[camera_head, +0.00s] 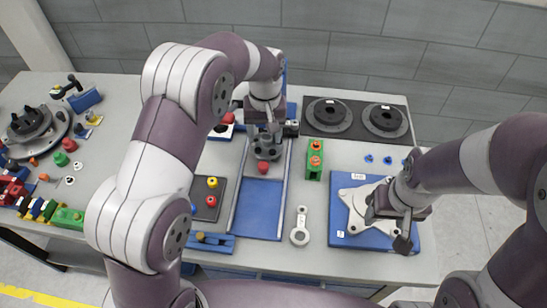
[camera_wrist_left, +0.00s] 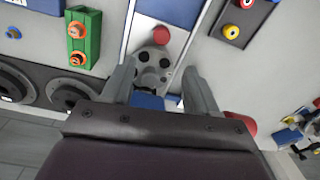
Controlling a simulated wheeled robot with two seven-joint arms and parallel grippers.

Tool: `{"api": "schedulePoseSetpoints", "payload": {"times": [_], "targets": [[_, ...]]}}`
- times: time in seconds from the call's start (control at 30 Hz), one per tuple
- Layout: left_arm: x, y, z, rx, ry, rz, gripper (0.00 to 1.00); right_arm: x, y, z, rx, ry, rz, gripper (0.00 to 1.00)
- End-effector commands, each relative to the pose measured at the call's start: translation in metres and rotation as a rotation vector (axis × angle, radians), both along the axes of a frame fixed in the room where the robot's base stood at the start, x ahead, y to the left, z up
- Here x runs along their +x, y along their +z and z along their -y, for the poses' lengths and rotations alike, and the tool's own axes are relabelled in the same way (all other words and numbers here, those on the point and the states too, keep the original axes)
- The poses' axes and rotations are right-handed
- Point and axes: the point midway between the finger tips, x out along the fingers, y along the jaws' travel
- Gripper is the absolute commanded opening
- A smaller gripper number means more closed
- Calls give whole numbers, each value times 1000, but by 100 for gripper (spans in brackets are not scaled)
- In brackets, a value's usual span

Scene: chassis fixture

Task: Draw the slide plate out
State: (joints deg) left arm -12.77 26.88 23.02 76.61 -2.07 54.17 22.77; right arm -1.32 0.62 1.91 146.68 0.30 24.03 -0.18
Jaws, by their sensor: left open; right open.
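The slide plate (camera_head: 267,152), a grey piece with dark holes, sits at the far end of a blue channel with pale side rails (camera_head: 259,208). A red knob (camera_head: 263,168) is at its near end. The left wrist view shows the grey plate (camera_wrist_left: 151,62) and red knob (camera_wrist_left: 161,35) too. My left gripper (camera_head: 266,134) is open over the plate, with one finger on each side of it in the left wrist view (camera_wrist_left: 157,70); I cannot tell whether they touch it. My right gripper (camera_head: 388,229) is open over a white lobed part (camera_head: 356,213).
The white part lies on a blue base plate (camera_head: 343,239). A green block with orange knobs (camera_head: 314,160) stands right of the channel; a dark panel with coloured knobs (camera_head: 206,201) is left. A light link (camera_head: 301,226) lies nearby. Two black discs (camera_head: 386,118) are behind.

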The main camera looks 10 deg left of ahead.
Motion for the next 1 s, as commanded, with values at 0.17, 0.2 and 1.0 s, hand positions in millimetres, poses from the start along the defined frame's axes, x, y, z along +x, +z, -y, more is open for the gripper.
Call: {"api": "schedulePoseSetpoints", "payload": {"times": [0.17,0.2,1.0], "targets": [[-3,-32,-2,2,9,-10,59,0,11,0,0,0,0,59],[-3,-43,-3,2,9,-9,59,0,14,0,0,0,0,59],[-2,-124,-5,0,7,0,26,0,31,0,0,0,0,59]]}}
